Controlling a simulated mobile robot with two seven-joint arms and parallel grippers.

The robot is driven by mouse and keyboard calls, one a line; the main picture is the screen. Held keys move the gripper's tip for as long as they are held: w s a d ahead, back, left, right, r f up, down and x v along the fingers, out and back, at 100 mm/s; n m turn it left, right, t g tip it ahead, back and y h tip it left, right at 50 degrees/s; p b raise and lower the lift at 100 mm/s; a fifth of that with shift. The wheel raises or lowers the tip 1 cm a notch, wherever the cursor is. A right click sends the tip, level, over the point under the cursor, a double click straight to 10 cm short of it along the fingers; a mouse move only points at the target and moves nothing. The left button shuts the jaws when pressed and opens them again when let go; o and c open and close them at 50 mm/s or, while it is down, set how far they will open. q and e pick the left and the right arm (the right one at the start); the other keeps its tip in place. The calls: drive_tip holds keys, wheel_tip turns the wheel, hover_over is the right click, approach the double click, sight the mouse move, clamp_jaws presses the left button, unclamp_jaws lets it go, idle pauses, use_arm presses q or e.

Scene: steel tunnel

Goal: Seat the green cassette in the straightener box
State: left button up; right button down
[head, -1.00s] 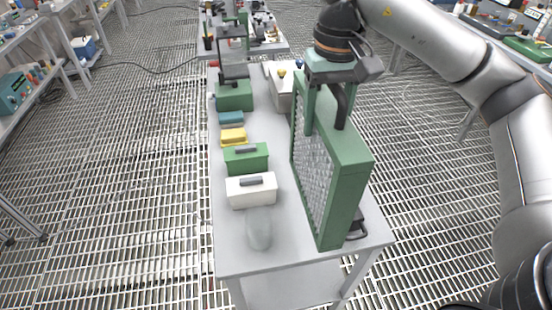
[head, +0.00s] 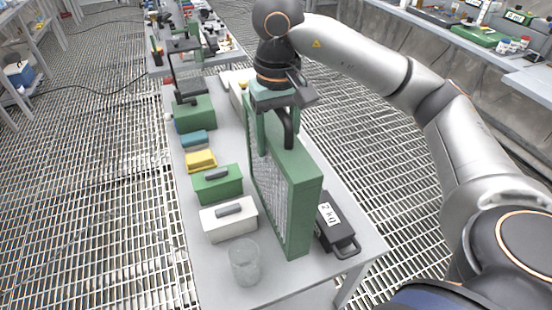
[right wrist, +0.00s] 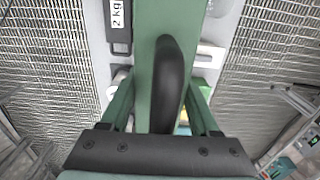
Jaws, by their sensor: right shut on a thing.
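The green cassette (head: 298,200) is a tall, thin upright frame with a pale mesh face turned left. It is over the right part of the grey table; whether its bottom touches the table is unclear. My right gripper (head: 277,128) is above it, shut on the black handle (head: 289,126) on its top edge. In the right wrist view the gripper (right wrist: 162,108) has a finger on each side of the handle (right wrist: 168,85), above the green cassette (right wrist: 144,50). I cannot identify the straightener box in these views. My left gripper is not in view.
On the table (head: 205,285), left of the cassette, are a clear beaker (head: 244,264), white box (head: 228,221), green box (head: 217,185), yellow block (head: 201,161) and green-based stand (head: 194,113). A black 2 kg weight (head: 338,226) is close on its right.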

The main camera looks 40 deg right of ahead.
wheel_tip(320, 180, down, 4)
drive_tip(key=shift+f, duration=0.1)
idle(0.4)
drive_tip(key=shift+f+b, duration=0.1)
drive_tip(key=shift+b, duration=0.3)
drive_tip(key=c, duration=0.6)
unclamp_jaws()
drive_tip(key=shift+f, duration=0.1)
drive_tip(key=o, duration=0.5)
